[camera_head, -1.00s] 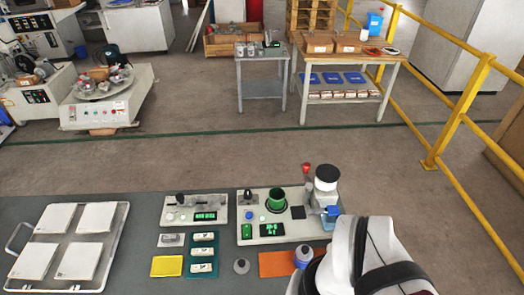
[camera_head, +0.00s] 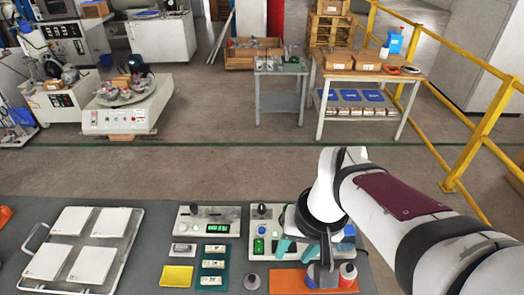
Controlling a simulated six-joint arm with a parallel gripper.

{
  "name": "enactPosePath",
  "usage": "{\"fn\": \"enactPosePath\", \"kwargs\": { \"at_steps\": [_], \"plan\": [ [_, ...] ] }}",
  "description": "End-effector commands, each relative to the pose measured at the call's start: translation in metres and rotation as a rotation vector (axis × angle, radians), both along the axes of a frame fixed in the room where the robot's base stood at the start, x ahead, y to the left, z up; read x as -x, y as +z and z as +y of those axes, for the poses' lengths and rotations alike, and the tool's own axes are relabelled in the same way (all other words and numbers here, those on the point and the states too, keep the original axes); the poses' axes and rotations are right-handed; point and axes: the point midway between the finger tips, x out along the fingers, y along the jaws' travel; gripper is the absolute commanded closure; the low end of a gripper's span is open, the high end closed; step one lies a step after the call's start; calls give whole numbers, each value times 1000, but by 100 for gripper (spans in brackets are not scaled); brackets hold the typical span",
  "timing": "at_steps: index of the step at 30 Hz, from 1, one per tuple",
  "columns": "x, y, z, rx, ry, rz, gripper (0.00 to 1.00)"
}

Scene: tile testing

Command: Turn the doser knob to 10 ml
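A pale bench unit (camera_head: 258,229) with a green-lit button and a black knob (camera_head: 262,210) stands at the bench's centre right. It looks like the doser, but my arm hides much of its right side. A second pale unit (camera_head: 187,227) to its left has a black knob (camera_head: 194,209) and a green display (camera_head: 211,227). The display digits are too small to read. My gripper (camera_head: 296,248) is over the front of the centre-right unit, its teal fingertips apart. Whether the fingertips touch the unit is unclear. Nothing is visibly held.
A yellow pad (camera_head: 176,276), a teal holder (camera_head: 212,280) and a grey knob-like piece (camera_head: 252,281) are nearby. A tray (camera_head: 119,262) of white tiles is at left.

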Motion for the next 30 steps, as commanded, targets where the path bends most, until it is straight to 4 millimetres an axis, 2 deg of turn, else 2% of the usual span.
{"fn": "enactPosePath", "kwargs": {
  "at_steps": [1,3,4,6,9,14,24,30],
  "plan": [
    [-44,-7,6,15,97,-48,44],
    [-105,-19,14,45,237,-137,35],
    [-127,-26,18,58,288,-171,35],
    [-167,-39,26,85,382,-235,35],
    [-198,-51,32,112,456,-287,35],
    [-211,-74,36,119,475,-298,35],
    [-245,-165,51,119,472,-296,35],
    [-256,-193,55,120,470,-298,35]
  ]
}}
